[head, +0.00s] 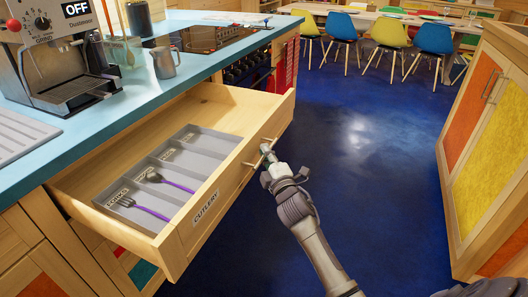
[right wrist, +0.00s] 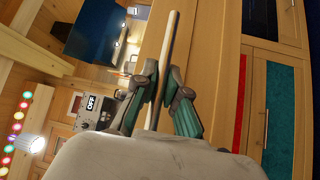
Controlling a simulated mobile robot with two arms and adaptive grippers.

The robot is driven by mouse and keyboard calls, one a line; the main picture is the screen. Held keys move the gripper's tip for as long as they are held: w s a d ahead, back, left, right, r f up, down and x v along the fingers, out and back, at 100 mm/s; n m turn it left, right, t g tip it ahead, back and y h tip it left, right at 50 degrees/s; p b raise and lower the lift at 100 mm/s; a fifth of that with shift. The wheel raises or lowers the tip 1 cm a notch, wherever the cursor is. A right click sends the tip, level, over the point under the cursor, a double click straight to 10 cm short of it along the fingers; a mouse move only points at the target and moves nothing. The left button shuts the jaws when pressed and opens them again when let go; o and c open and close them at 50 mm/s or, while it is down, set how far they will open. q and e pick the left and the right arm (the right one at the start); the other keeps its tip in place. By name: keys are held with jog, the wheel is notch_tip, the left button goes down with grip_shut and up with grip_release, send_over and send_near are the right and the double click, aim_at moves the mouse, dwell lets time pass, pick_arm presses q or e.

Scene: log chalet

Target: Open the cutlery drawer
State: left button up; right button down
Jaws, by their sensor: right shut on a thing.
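The cutlery drawer (head: 205,207), a light wooden drawer labelled CUTLERY, stands well out from the counter, with its inside showing. Its bar handle (head: 247,164) is on the front, and it also shows as a long rod in the right wrist view (right wrist: 169,40). My right gripper (head: 266,152) is shut on the handle; in the right wrist view its two fingers (right wrist: 160,80) lie on either side of the rod. Inside the drawer is a grey divided tray (head: 211,144) holding a purple-handled fork (head: 146,208) and a purple-handled spoon (head: 170,182). My left gripper is out of view.
The blue countertop (head: 85,135) above the drawer carries a coffee machine (head: 58,60) and a metal jug (head: 163,63). An orange and yellow cabinet (head: 490,150) stands at the right. The dark blue floor (head: 370,150) between is clear. Chairs and a table are at the back.

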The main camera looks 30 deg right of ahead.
jog(key=shift+f, duration=0.1)
jog(key=c, duration=1.2)
grip_release()
jog(key=s+a+f, duration=0.1)
jog(key=s, duration=1)
jog(key=shift+s+a+f, duration=0.3)
jog(key=shift+s, duration=0.1)
